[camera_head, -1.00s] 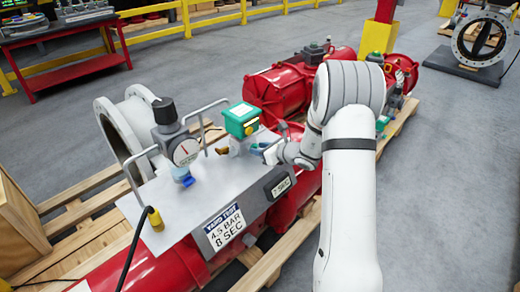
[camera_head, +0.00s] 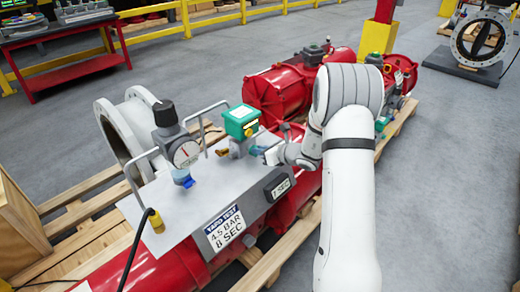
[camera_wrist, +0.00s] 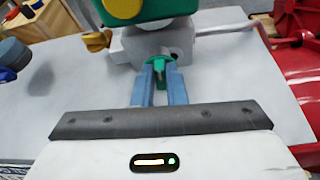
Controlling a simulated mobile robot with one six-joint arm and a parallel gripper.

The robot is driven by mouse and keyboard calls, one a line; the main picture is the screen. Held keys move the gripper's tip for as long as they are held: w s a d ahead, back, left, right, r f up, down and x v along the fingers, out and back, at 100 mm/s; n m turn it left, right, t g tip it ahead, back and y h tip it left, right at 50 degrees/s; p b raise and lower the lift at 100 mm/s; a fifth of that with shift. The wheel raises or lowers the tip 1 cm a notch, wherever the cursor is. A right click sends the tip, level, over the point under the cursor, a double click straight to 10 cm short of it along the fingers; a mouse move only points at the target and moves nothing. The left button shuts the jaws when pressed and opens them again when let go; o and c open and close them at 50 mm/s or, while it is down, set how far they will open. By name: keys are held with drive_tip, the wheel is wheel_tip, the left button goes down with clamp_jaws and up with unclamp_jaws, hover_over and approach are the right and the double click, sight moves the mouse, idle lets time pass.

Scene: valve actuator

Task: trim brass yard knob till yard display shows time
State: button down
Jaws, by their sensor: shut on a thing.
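The brass knob (camera_wrist: 97,40) sticks out to the left of a grey valve block (camera_wrist: 150,42) under a green-topped box (camera_head: 241,121); it is small in the head view (camera_head: 222,152). My gripper (camera_wrist: 158,76) has its two blue fingers closed around a small green knob (camera_wrist: 157,63) on the front of that block, to the right of the brass knob and apart from it. The yard display (camera_head: 281,186) on the panel's front edge seems to read 7 SEC, though the digits are small. A yard test label (camera_head: 225,228) beside it reads 4.5 BAR, 8 SEC.
A round pressure gauge (camera_head: 186,153) with a black knob and a blue tap below stands left on the grey panel (camera_head: 200,195). Bent metal handles (camera_head: 140,165) rise beside it. Red actuator cylinders (camera_head: 275,92) lie on a wooden pallet.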

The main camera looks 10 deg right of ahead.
drive_tip(key=m+p, duration=0.1)
drive_tip(key=m+g+y+p, duration=0.1)
drive_tip(key=p, duration=0.1)
drive_tip(key=shift+w+d+m+y, duration=0.15)
drive_tip(key=shift+d+m+y, duration=0.15)
drive_tip(key=shift+w+d+f+m+g+y+p, duration=0.1)
drive_tip(key=shift+f+m+g+y+p, duration=0.1)
drive_tip(key=shift+m+y+p, duration=0.35)
drive_tip(key=shift+w+d+f+m+g+y+p, duration=0.15)
drive_tip(key=shift+m+y+p, duration=0.1)
drive_tip(key=shift+m+p, duration=0.6)
drive_tip(key=shift+s, duration=0.1)
drive_tip(key=c, duration=1.5)
unclamp_jaws()
drive_tip(key=shift+o, duration=0.2)
drive_tip(key=shift+v, duration=3.9)
drive_tip(key=shift+o, duration=0.4)
